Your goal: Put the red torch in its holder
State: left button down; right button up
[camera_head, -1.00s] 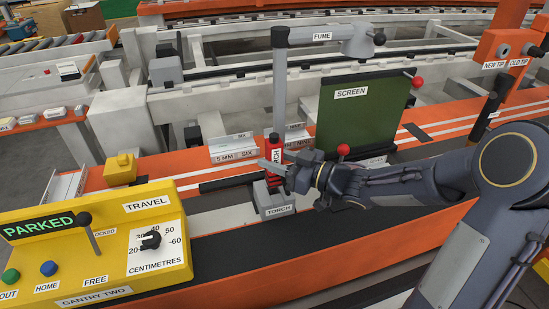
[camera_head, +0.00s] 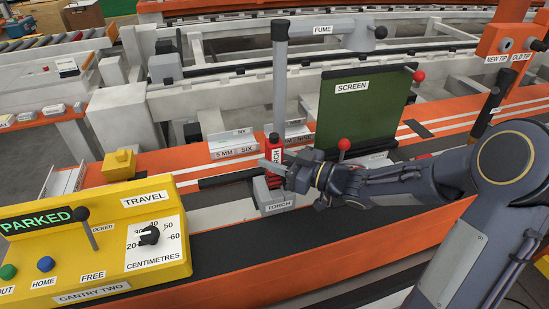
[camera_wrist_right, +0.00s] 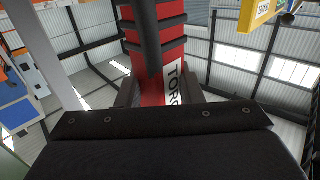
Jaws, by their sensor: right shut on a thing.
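The red torch (camera_head: 275,141) is upright, with a white label on its side and dark bands. My right gripper (camera_head: 279,166) is shut on it from the right. The grey holder block marked TORCH (camera_head: 278,208) is directly below, and the torch's lower end meets its top. The gripper partly hides this join, so I cannot tell how deep the torch sits. In the right wrist view the torch (camera_wrist_right: 153,72) stands between the fingers, its label partly visible. My left gripper is not in view.
A grey post with the FUME arm (camera_head: 323,42) rises just behind the torch. A green SCREEN panel (camera_head: 362,112) and a red-knobbed lever (camera_head: 344,146) stand to the right. The yellow gantry console (camera_head: 100,265) is at front left. A dark strip (camera_head: 330,240) in front is clear.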

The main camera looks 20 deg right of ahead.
jog(key=o, duration=1.1)
jog(key=s+d+r+m+h+p, duration=0.3)
jog(key=s+d+m+h, duration=0.2)
jog(key=d+h, duration=0.25)
jog(key=s+d+r+m+h+p, duration=0.2)
jog(key=s+d+r+m+h, duration=0.2)
jog(key=d+h, duration=0.3)
jog(key=s+a+f+g+y+p, duration=0.1)
jog(key=s+a+g, duration=0.1)
jog(key=s, duration=0.4)
jog(key=s+a+f+m+g+y+p, duration=0.1)
jog(key=s+a+g+y, duration=0.1)
jog(key=s, duration=0.4)
jog(key=s+a+f+m+g+y+p, duration=0.1)
jog(key=s+a+g+y, duration=0.1)
jog(key=s+a, duration=0.2)
jog(key=shift+s+a, duration=0.15)
jog(key=shift+s, duration=0.45)
jog(key=shift+s+a, duration=0.15)
jog(key=shift+s, duration=0.45)
jog(key=shift+s+a+g, duration=0.15)
jog(key=shift+s+g, duration=0.05)
jog(key=shift+g, duration=0.1)
jog(key=shift+c, duration=0.4)
